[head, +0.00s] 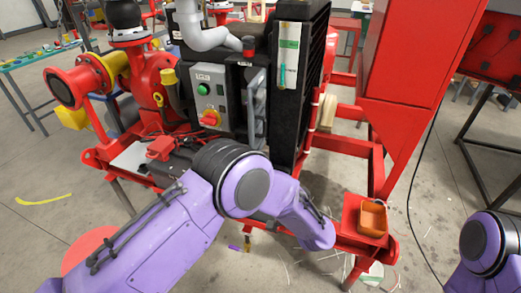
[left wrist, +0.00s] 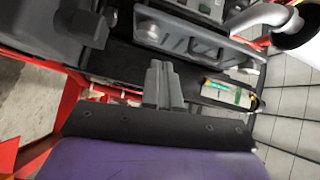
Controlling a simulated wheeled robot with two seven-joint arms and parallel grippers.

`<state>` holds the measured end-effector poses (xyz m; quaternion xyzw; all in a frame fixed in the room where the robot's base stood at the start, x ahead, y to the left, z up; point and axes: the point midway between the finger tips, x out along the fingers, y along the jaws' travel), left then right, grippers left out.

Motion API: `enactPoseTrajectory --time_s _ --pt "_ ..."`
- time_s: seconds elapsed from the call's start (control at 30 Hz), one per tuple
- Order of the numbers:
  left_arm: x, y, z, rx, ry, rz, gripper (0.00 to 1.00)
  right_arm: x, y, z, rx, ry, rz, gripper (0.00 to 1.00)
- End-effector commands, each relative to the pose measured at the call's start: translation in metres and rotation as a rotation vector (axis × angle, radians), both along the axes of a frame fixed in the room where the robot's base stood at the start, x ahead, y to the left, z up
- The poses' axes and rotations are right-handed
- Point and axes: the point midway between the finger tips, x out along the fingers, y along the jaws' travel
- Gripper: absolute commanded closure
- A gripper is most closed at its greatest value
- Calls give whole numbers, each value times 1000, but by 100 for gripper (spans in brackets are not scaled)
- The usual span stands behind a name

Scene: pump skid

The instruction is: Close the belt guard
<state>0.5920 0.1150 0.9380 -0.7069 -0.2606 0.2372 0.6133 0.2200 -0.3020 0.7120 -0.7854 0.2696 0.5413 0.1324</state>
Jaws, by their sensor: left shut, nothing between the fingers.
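A large red sheet-metal panel (head: 415,50) stands at the right of the skid in the head view; it looks like the belt guard, but I cannot tell for sure or see its hinge. My left gripper (left wrist: 163,83) shows in the left wrist view with its grey fingers together and nothing between them. It points toward the black machine body (left wrist: 120,60). I cannot tell whether the fingertips touch it. In the head view the left gripper is hidden behind my purple arm. My right arm shows only at the lower right edge, and its gripper is out of view.
A grey control box (head: 210,97) with green and red knobs sits left of a tall black finned unit (head: 310,60). A black cable crosses the floor at right. Open floor lies at the left.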

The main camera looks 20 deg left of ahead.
Motion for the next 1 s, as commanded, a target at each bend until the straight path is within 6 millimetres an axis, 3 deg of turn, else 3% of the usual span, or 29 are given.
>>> enactPoseTrajectory --time_s 0.03,0.1,0.27,0.47,0.7,0.8,1.0 --pt "2 -10 14 37 19 26 100 0 0 2 0 0 0 100" --pt "2 -19 25 78 55 55 100 0 0 2 0 0 0 100" --pt "9 -18 33 109 83 77 100 0 0 6 0 0 0 100" --pt "36 10 32 112 82 75 100 0 0 12 0 0 0 100" --pt "73 47 29 111 81 72 100 0 0 4 0 0 0 100" --pt "73 65 35 113 86 72 100 0 0 19 0 0 0 100" --pt "73 85 31 110 84 73 100 0 0 23 0 0 0 100"
